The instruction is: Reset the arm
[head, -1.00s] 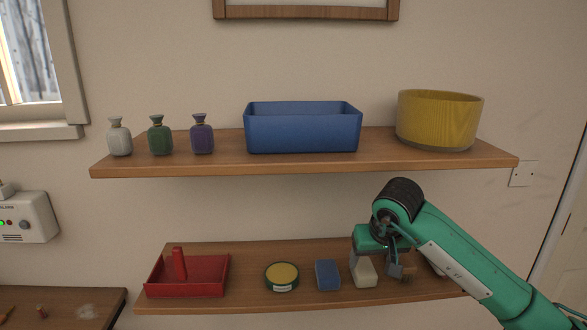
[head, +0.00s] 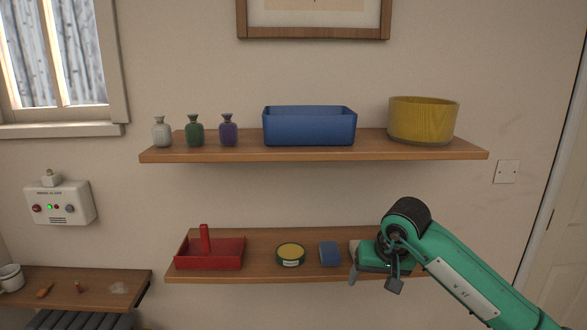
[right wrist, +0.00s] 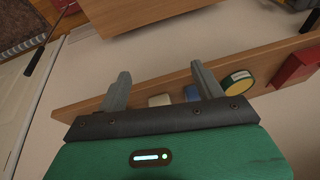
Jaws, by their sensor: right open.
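My right gripper (head: 374,280) is green with grey fingers and hangs in front of the right part of the lower shelf (head: 225,277). Its fingers are apart, with nothing between them. The right wrist view also shows the open gripper (right wrist: 160,74), with the shelf edge beyond the fingers. A blue block (head: 329,254) stands on the lower shelf just left of the gripper. A pale block (right wrist: 160,100) shows beyond the fingers in the right wrist view; in the head view the gripper hides it. My left gripper is in neither view.
The lower shelf also holds a red tray (head: 210,262) and a round yellow-topped tin (head: 290,254). The upper shelf (head: 330,155) carries three small bottles, a blue bin (head: 309,128) and a yellow bowl (head: 422,120). A side table (head: 65,285) stands at left. Wall between shelves is clear.

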